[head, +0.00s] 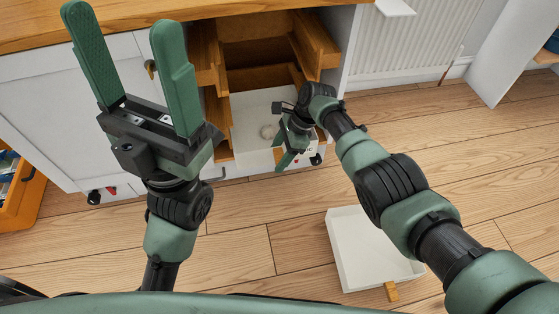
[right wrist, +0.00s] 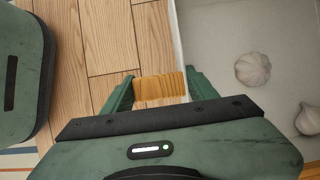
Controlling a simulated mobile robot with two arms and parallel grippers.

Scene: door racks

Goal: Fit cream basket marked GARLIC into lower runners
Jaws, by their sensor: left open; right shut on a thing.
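The cream basket (head: 243,112) is at the low part of the open cabinet, between wooden runners, its near end at the cabinet's front. Garlic bulbs (right wrist: 253,69) lie in it; one also shows in the head view. Its front marking is mostly covered and unreadable. My right gripper (head: 287,153) is shut on its wooden handle (right wrist: 160,87). The left wooden runners (head: 207,62) and right runners (head: 316,45) show above the basket. Whether its edges sit in the lower runners is hidden. My left gripper (head: 121,32) is open and empty, raised in front of the cabinet's left part.
A second, empty white basket (head: 362,245) with a wooden handle (head: 391,291) stands on the floor below my right arm. A radiator (head: 408,50) is right of the cabinet. An orange crate (head: 24,203) is at the far left. The floor between is clear.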

